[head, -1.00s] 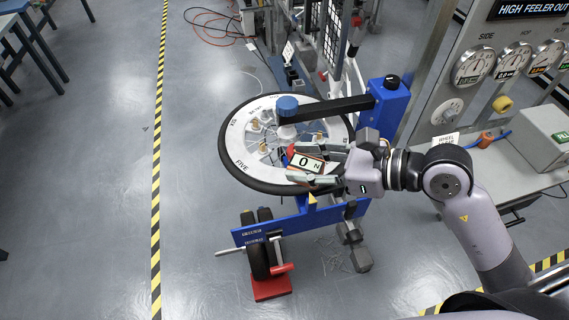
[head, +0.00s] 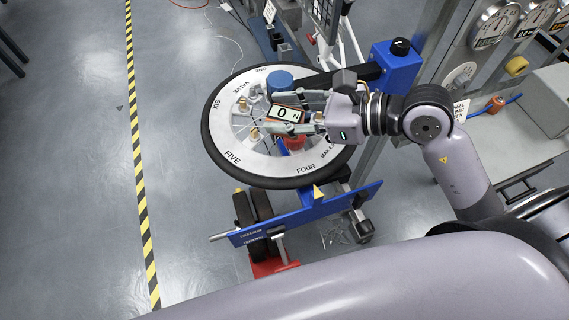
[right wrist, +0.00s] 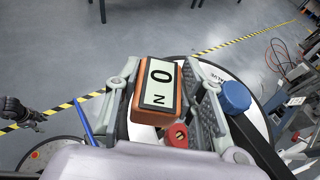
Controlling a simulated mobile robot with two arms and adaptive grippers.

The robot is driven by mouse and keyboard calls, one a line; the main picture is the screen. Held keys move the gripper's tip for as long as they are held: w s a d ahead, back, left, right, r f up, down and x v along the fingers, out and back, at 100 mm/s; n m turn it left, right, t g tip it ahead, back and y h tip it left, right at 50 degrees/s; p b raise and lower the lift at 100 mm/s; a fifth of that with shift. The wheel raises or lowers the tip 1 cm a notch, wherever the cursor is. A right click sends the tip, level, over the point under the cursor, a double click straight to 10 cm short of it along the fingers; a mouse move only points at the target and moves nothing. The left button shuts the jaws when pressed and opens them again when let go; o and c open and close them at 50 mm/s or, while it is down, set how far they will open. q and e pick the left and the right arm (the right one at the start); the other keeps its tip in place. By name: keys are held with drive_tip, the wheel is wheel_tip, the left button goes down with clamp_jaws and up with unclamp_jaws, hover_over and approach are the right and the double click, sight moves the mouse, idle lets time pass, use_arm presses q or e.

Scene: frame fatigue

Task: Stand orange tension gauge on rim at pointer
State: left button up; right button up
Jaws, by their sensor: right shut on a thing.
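The orange tension gauge (head: 287,114), with a white display reading "0 N", is held between the fingers of my right gripper (head: 290,113). In the right wrist view the gauge (right wrist: 158,88) sits between both finger pads, display towards the camera. It appears over the white face of the wheel (head: 232,140), near the blue knob (head: 280,80); I cannot tell its height. A small yellow pointer (head: 319,191) stands at the wheel's front edge, beside the black rim. A dark jointed shape (right wrist: 20,114) at the left of the wrist view may be my left gripper, too small to read.
A blue stand (head: 396,66) with a dark arm reaches over the wheel. A blue beam (head: 300,215) lies below its front edge. A red object (head: 294,143) shows beside the gauge. A gauge panel and bench are at right. The floor at left is clear.

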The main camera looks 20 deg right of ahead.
wheel_tip(320, 180, down, 5)
drive_tip(key=shift+w+r+p, duration=0.1)
drive_tip(key=shift+p, duration=0.35)
wheel_tip(320, 180, down, 5)
drive_tip(key=shift+w, duration=0.1)
drive_tip(key=shift+f, duration=0.3)
wheel_tip(320, 180, down, 4)
drive_tip(key=shift+f+p, duration=0.1)
drive_tip(key=shift+p, duration=0.25)
drive_tip(key=shift+f, duration=0.2)
use_arm(q)
drive_tip(key=shift+w+r, duration=0.1)
drive_tip(key=shift+w, duration=0.3)
